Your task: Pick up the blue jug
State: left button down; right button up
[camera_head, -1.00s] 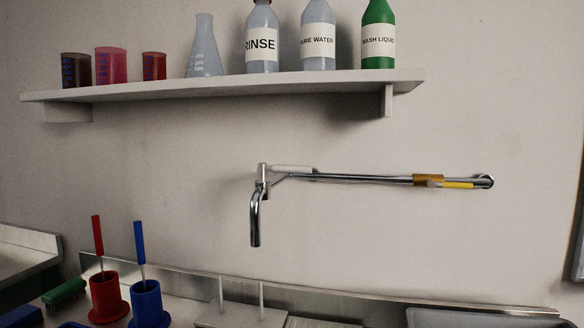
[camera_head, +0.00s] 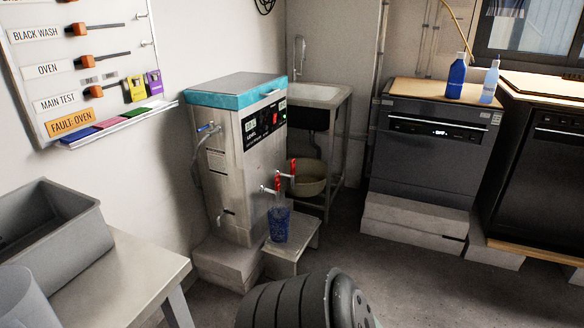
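The blue jug (camera_head: 279,222) stands upright on a low pale step (camera_head: 300,245) in front of a steel machine with a blue-edged top. It looks translucent, with markings on its side. It sits below the red-handled taps (camera_head: 278,182) on the front of the machine. Whether there is liquid in it, I cannot tell. Neither of my grippers shows in the head view, and nothing is seen touching the jug.
The steel machine (camera_head: 230,190) stands beside the wall. A grey table (camera_head: 135,270) with a grey bin (camera_head: 45,235) is at the left. A sink (camera_head: 310,95) and a dark appliance (camera_head: 425,155) stand behind. Open floor (camera_head: 400,270) lies at the right front.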

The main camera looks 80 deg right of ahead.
aim_at(279, 217)
jog(key=k+z, duration=0.1)
jog(key=z, duration=1.6)
jog(key=i+l+z, duration=0.15)
jog(key=i+z, duration=0.25)
jog(key=i+l+z, duration=0.1)
jog(key=z, duration=0.3)
jog(key=i+l+u, duration=0.1)
jog(key=i+l, duration=0.15)
jog(key=l, duration=0.25)
jog(key=i+u, duration=0.05)
